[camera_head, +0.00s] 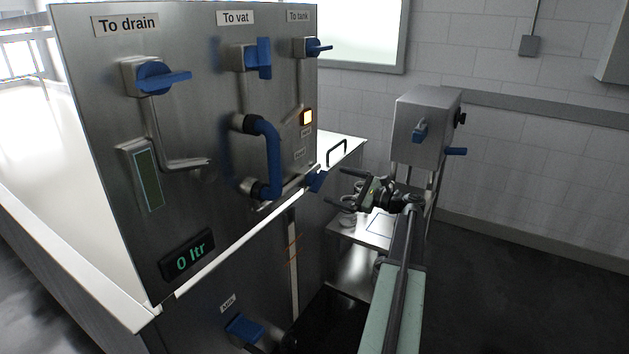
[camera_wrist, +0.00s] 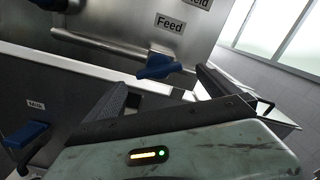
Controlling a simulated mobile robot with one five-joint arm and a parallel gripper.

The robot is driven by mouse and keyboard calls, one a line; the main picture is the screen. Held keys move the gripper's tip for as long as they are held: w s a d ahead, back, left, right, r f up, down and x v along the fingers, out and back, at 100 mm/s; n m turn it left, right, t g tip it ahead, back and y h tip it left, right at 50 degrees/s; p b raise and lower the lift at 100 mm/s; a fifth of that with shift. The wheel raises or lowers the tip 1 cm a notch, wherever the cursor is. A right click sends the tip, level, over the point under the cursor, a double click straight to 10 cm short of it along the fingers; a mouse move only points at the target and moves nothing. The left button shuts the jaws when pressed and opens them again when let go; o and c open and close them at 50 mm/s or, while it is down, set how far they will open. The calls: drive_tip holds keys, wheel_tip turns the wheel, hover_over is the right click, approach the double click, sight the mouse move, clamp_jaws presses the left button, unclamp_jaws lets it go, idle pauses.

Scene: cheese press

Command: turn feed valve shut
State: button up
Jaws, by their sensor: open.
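The feed valve's blue handle (camera_head: 317,181) is at the lower right edge of the steel panel, on a thin horizontal pipe. In the wrist view the handle (camera_wrist: 160,67) sits below the "Feed" label (camera_wrist: 170,23) and points roughly along the pipe. My gripper (camera_head: 350,187) is open and empty, to the right of the handle and apart from it. In the wrist view my gripper's fingers (camera_wrist: 160,88) stand either side of the handle's place in the picture, with the handle beyond them. Whether the valve is open or shut is not clear.
The steel panel (camera_head: 95,130) carries blue valves for drain (camera_head: 155,77), vat (camera_head: 263,58) and tank (camera_head: 318,48), and a blue grab handle (camera_head: 272,155). A Milk valve (camera_head: 243,328) is low down. A steel press (camera_head: 425,120) stands behind my arm. Open floor lies right.

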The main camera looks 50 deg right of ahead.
sight(322, 182)
drive_tip(key=x, duration=0.7)
drive_tip(key=shift+w+a, duration=0.15)
drive_tip(key=shift+w, duration=0.15)
drive_tip(key=c, duration=1.3)
